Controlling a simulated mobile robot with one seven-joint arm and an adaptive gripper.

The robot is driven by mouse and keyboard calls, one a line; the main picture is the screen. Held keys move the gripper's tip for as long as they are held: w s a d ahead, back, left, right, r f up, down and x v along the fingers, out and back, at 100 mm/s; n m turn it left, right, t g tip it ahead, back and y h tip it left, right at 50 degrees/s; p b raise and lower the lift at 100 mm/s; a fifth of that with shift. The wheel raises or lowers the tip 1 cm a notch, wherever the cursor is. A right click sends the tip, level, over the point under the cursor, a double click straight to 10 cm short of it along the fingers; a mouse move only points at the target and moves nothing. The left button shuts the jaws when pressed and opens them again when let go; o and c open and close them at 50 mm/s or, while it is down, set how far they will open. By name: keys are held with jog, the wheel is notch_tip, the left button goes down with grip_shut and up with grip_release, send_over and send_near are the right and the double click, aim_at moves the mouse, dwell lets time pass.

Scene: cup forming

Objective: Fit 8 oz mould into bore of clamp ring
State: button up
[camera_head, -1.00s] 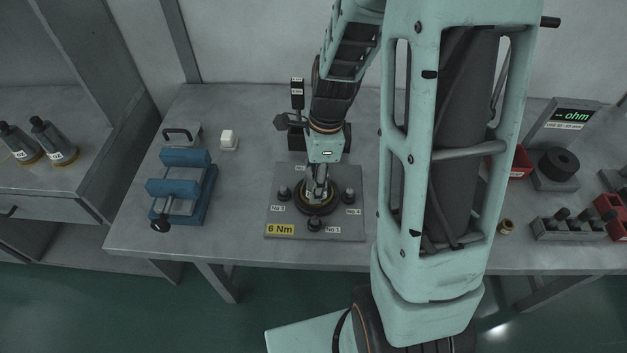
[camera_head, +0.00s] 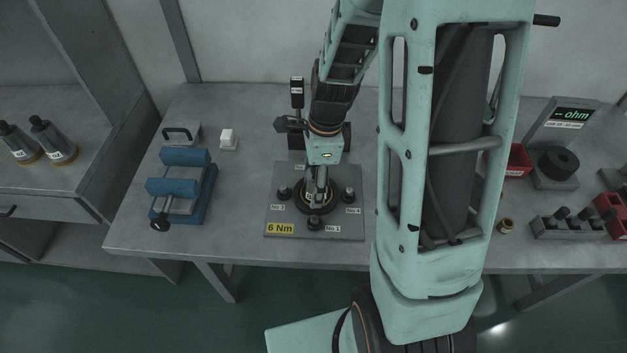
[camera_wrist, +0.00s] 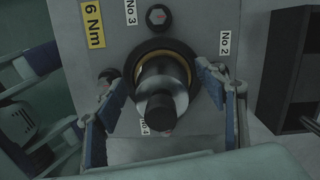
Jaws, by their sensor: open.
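The 8 oz mould (camera_wrist: 165,82) is a grey metal body with a dark knob on its end and a brass-coloured rim. It stands inside the dark clamp ring (camera_wrist: 138,65) on the grey plate, with ring around it on the visible sides; the depth of its seat cannot be told. In the head view the clamp ring (camera_head: 318,209) is partly covered by my gripper (camera_head: 318,185). In the wrist view my gripper (camera_wrist: 160,85) is open, with one blue-padded finger on each side of the mould and visible gaps between.
Bolts marked with numbers surround the ring on the plate (camera_head: 345,230), which bears a yellow "6 Nm" label. An ohm meter (camera_head: 560,125), red bins (camera_head: 518,162) and a block of dark pegs (camera_head: 568,226) are right. Two moulds (camera_head: 50,140) stand far left.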

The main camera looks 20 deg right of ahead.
jog(key=r, duration=0.4)
jog(key=d+r, duration=0.1)
jog(key=r, duration=0.3)
jog(key=r+p, duration=0.1)
jog(key=r, duration=0.3)
jog(key=shift+s+d, duration=0.1)
jog(key=shift+d, duration=0.15)
